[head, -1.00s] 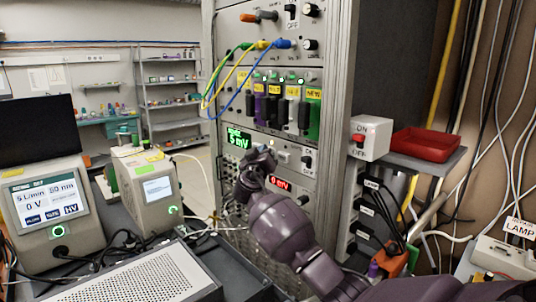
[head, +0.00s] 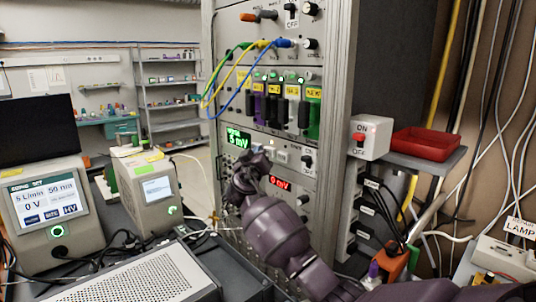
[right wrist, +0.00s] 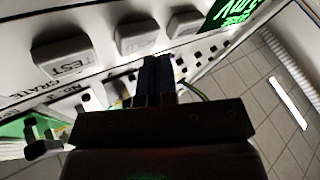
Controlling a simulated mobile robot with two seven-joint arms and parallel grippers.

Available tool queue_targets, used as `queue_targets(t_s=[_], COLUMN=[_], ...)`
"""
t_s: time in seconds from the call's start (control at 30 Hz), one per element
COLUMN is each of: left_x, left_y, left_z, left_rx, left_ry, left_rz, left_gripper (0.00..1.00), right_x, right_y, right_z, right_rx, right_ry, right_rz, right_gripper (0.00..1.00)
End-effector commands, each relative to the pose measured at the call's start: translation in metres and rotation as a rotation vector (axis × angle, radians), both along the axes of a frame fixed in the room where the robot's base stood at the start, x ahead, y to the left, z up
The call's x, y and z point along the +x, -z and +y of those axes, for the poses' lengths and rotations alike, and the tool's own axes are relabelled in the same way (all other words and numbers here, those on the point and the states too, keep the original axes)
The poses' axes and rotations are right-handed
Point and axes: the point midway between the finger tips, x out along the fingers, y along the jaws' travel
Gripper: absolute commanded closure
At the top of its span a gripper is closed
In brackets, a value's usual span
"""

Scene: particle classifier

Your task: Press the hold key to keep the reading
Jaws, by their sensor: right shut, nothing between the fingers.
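My right gripper (head: 258,152) is in front of the instrument rack's meter panel, just right of the green mV display (head: 238,138). In the right wrist view its fingers (right wrist: 157,68) are shut and empty, with tips just below the middle key (right wrist: 143,35) in the picture. I cannot tell whether they touch the panel. A grey TEST key (right wrist: 62,57) lies to the left, and another grey key (right wrist: 185,22) is nearer the green display (right wrist: 236,14). The labels on these two other keys are not readable, so I cannot tell which is hold. My left gripper is out of view.
Yellow, green and blue cables (head: 236,75) hang above. A white ON/OFF box (head: 364,138) and a red tray (head: 427,145) stand to the right.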

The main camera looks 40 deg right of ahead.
Motion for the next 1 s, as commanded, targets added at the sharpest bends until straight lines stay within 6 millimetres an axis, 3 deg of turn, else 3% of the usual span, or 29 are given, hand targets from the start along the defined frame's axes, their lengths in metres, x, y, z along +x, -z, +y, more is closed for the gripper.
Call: queue_targets(t_s=[0.47, 1.0], left_x=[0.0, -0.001], left_y=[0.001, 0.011], left_z=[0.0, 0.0], left_rx=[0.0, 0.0], left_ry=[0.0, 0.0], left_rz=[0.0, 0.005], left_gripper=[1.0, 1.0], right_x=[0.0, -0.003], right_y=[0.0, 0.001], right_z=[0.005, 0.045], right_rx=[0.0, 0.001], right_ry=[-0.002, -0.003], right_rz=[-0.001, -0.001], right_gripper=[1.0, 1.0])
